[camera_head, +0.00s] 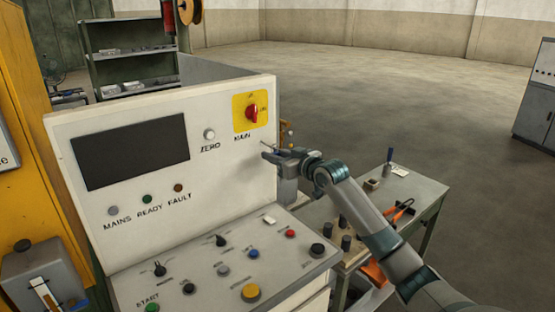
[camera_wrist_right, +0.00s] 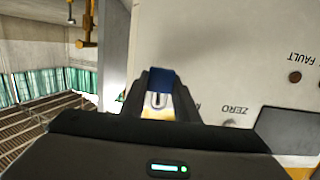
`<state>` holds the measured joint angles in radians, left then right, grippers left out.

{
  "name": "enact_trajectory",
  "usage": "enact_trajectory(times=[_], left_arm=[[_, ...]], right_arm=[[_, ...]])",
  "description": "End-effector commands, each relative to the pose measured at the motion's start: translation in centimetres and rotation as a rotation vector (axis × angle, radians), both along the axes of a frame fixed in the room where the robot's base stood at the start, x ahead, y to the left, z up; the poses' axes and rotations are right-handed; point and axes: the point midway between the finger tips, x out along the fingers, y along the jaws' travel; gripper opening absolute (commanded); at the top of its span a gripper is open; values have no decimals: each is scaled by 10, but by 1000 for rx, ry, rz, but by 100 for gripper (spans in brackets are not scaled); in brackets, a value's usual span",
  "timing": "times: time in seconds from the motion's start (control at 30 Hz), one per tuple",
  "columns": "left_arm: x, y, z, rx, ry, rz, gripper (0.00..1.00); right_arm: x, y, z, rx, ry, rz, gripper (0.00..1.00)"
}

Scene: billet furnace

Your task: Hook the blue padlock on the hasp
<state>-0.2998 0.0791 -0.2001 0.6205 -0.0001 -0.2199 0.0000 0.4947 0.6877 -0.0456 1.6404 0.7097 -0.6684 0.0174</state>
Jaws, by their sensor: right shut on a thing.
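My right gripper (camera_head: 268,152) is in front of the right part of the control panel, just below the MAIN switch (camera_head: 251,112), a red knob on a yellow plate. In the right wrist view, the right gripper (camera_wrist_right: 160,98) is shut on the blue padlock (camera_wrist_right: 161,76), whose blue body shows between the fingers. A yellow and white patch shows just below the blue body, between the fingers. The padlock is too small to make out in the head view. I cannot make out the hasp clearly in either view. My left gripper is not in view.
The white panel (camera_head: 92,230) carries a dark screen, lamps and labels, with a sloping button desk (camera_head: 205,285) below. A workbench (camera_head: 425,187) with tools stands right of it, under my right arm. A shelf (camera_head: 130,62) stands behind. Open floor lies beyond.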

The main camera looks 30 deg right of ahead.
Motion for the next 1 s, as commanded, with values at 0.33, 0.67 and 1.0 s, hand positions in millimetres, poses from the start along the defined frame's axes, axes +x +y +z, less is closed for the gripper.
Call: enact_trajectory(times=[0.33,0.67,1.0], left_arm=[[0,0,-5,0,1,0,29],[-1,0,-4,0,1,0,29],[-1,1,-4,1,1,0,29]], right_arm=[[14,1,-5,1,-2,0,4],[17,2,-8,1,-1,0,4],[17,2,-8,0,-1,0,4]])
